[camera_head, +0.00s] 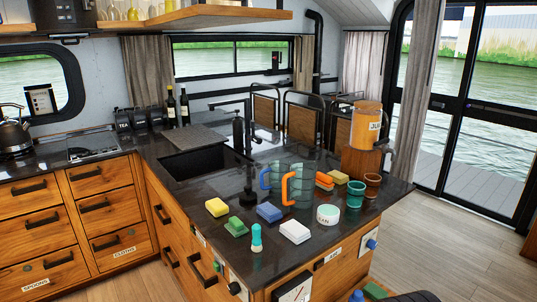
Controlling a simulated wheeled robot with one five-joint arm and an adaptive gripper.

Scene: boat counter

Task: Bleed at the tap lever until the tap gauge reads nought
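A black tap (238,132) stands upright behind the dark sink (195,160) on the counter. I cannot make out its lever at this size. No tap gauge can be read. A white plate with a blue knob (371,244) sits on the counter's right end face. A black knob (234,288) is on the sink-side face. I cannot tell whether any of these belongs to the tap. My gripper is not in view.
Wooden floor (455,240) is clear at right.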

